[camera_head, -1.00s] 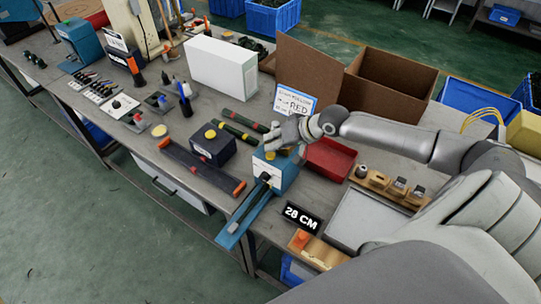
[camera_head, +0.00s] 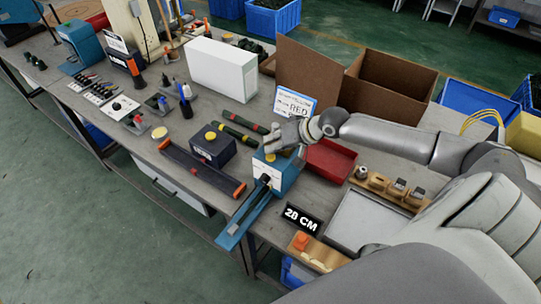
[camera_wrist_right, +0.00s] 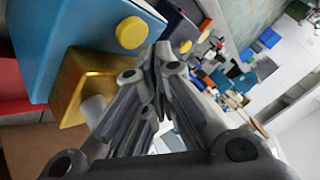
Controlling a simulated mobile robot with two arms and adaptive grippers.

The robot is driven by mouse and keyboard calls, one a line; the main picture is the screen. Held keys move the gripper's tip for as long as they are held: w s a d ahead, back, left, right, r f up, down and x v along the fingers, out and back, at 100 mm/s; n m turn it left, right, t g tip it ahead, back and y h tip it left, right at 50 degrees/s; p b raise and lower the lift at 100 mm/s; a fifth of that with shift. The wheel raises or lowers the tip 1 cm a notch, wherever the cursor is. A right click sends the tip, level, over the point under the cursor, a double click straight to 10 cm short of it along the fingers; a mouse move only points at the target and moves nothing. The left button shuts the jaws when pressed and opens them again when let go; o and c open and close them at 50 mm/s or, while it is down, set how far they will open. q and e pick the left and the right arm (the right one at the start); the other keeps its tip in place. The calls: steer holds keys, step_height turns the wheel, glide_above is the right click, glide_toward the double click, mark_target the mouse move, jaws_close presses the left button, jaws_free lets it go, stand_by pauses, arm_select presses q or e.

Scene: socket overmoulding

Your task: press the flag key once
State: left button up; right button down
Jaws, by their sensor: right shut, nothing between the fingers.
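I cannot tell which control is the flag key, as no such label is readable. A blue device (camera_head: 285,178) with a long blue guide in front has a yellow button (camera_head: 270,157) on top; the button also shows in the right wrist view (camera_wrist_right: 132,33). A dark box (camera_head: 212,152) to its left has another yellow button (camera_head: 210,135), which also shows in the wrist view (camera_wrist_right: 185,46). My right gripper (camera_head: 270,146) is shut and empty, just above and behind the blue device. In the wrist view its fingertips (camera_wrist_right: 161,60) appear close to the button, apart from it.
A red tray (camera_head: 330,160) lies right of the device, and a black "28 CM" sign (camera_head: 302,219) stands in front. A dark bar with orange ends (camera_head: 200,168) lies left. A written sign (camera_head: 295,103) and a cardboard box (camera_head: 385,85) stand behind.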

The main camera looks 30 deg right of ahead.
stand_by(0.3)
steer(key=shift+f, duration=0.4)
steer(key=shift+f, duration=0.25)
stand_by(0.4)
steer(key=shift+s+f, duration=0.3)
steer(key=shift+f, duration=0.35)
stand_by(0.5)
steer(key=shift+w+d+r+p, duration=0.1)
steer(key=shift+w+r+p, duration=0.1)
steer(key=shift+r+p, duration=0.7)
steer(key=shift+d, duration=0.1)
steer(key=shift+r, duration=0.1)
